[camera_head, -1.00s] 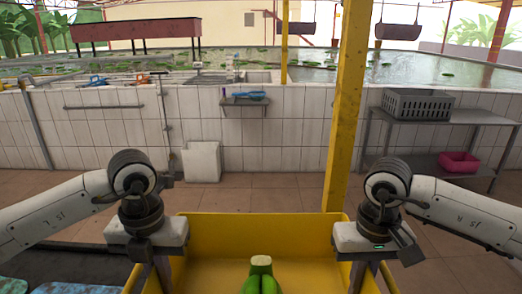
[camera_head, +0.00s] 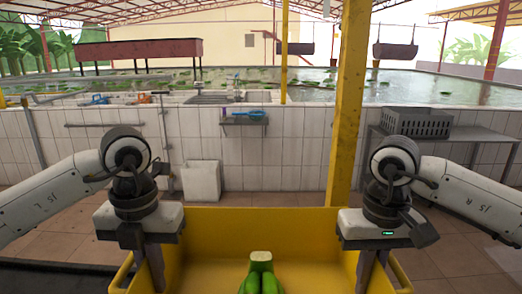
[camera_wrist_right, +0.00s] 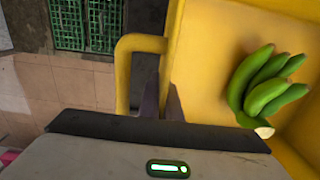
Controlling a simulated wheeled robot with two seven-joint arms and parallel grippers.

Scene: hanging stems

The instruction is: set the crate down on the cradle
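The yellow crate (camera_head: 215,222) is in front of me at the bottom of the head view, with green bananas (camera_head: 263,278) inside. The right wrist view also shows its yellow side handle (camera_wrist_right: 137,44) and the bananas (camera_wrist_right: 266,84). My left gripper (camera_head: 150,272) is at the crate's left side and my right gripper (camera_head: 373,270) at its right side. Both appear shut on the crate's sides, the right one beside the handle loop. The fingertips are partly hidden. I cannot make out the cradle; the crate's underside is hidden.
A metal table (camera_head: 480,134) with a grey crate (camera_head: 417,122) stands at the right. A yellow post (camera_head: 347,110) rises beyond the crate. A tiled wall (camera_head: 290,150) with a water basin lies behind. A white panel (camera_head: 200,180) leans there. A green grid (camera_wrist_right: 88,25) shows in the wrist view.

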